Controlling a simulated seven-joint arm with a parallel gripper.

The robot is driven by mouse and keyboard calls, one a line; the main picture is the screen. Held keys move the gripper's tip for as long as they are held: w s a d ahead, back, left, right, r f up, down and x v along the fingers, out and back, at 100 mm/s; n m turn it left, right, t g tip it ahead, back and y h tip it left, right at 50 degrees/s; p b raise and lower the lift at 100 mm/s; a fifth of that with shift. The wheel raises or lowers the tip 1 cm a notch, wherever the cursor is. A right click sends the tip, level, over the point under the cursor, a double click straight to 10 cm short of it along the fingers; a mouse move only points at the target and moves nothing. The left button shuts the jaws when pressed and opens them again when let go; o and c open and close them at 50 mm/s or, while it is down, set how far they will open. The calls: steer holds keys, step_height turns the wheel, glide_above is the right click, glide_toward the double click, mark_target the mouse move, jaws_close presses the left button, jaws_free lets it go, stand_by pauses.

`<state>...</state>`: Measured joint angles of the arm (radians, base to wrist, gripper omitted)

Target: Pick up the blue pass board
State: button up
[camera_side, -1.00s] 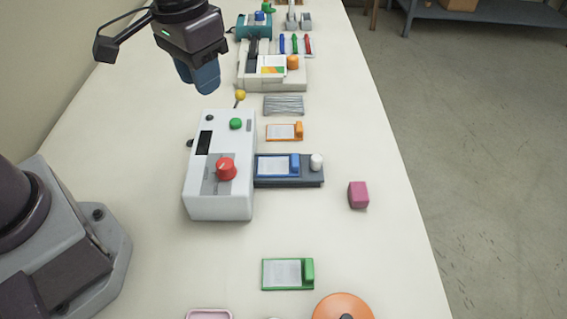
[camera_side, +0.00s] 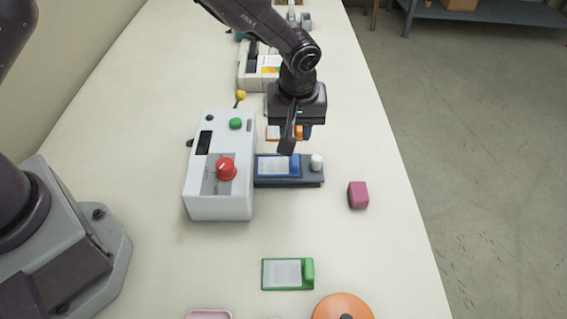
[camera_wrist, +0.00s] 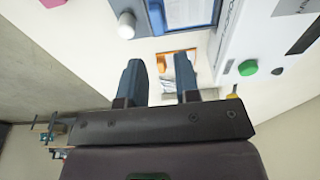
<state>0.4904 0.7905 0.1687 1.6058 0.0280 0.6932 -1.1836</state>
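The blue pass board (camera_side: 271,167) holds a white sheet and has a blue block grip at its right end. It lies on the dark tray (camera_side: 313,180) at the right side of the white laminator (camera_side: 219,194). In the wrist view the blue board (camera_wrist: 187,12) is at the top, partly cut off. My gripper (camera_side: 287,148) hangs above the far edge of the board, near its blue grip. In the wrist view its two fingers (camera_wrist: 163,82) stand apart with nothing between them. From the side it overlaps the board in the picture; contact is not visible.
An orange board (camera_side: 272,133) lies just behind, partly hidden by my gripper. A white knob (camera_side: 316,162) stands on the tray's right end. A pink block (camera_side: 358,195) is to the right and a green board (camera_side: 282,274) in front. Bench between them is clear.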

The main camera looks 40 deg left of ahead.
mark_target(295, 159)
steer(key=f, duration=0.6)
steer(key=w+f, duration=0.1)
steer(key=f, duration=0.1)
steer(key=shift+a+f, duration=0.2)
steer(key=shift+f, duration=0.2)
jaws_close()
